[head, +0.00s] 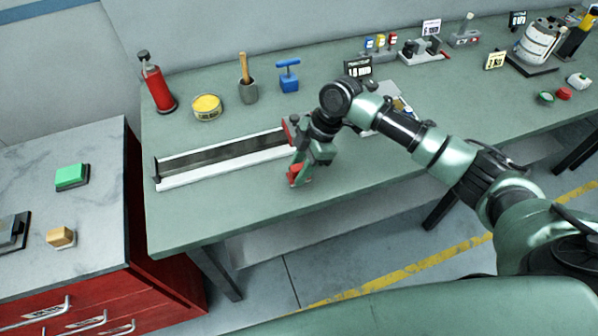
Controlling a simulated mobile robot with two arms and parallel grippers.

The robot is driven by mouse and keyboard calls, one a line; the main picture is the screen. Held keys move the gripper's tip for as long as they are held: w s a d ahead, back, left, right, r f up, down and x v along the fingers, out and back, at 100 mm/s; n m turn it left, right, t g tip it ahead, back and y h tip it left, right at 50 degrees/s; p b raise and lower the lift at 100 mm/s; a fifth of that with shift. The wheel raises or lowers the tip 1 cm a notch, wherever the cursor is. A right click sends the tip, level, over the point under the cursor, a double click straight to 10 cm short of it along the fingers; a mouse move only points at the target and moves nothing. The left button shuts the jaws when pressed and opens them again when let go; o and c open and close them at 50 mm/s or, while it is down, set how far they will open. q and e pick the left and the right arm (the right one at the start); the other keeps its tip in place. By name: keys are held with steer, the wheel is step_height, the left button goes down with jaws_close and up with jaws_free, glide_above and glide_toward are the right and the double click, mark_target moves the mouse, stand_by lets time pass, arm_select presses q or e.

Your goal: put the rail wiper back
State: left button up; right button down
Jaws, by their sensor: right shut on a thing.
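My right gripper (299,155) is at the right end of a long pale rail channel (215,164) on the green bench. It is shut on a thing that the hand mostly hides. Red parts show at its far and near sides; I cannot tell whether they are fingertips or the held thing. I cannot make out for certain which thing is the rail wiper. A blue block with a T-shaped handle (288,76) stands upright on the bench behind the rail, apart from the gripper. My left gripper is not in view.
Behind the rail stand a red bottle (157,84), a yellow-topped tin (207,106) and a grey cup with a wooden handle (248,88). A red cabinet (95,285) stands left. Several small items and signs fill the bench's back right. The bench front-left is clear.

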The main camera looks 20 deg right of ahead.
steer(key=shift+f, duration=1.05)
steer(key=c, duration=1.1)
jaws_free()
steer(key=shift+f, duration=0.15)
steer(key=shift+o, duration=0.2)
steer(key=b+v, duration=0.2)
steer(key=v, duration=1)
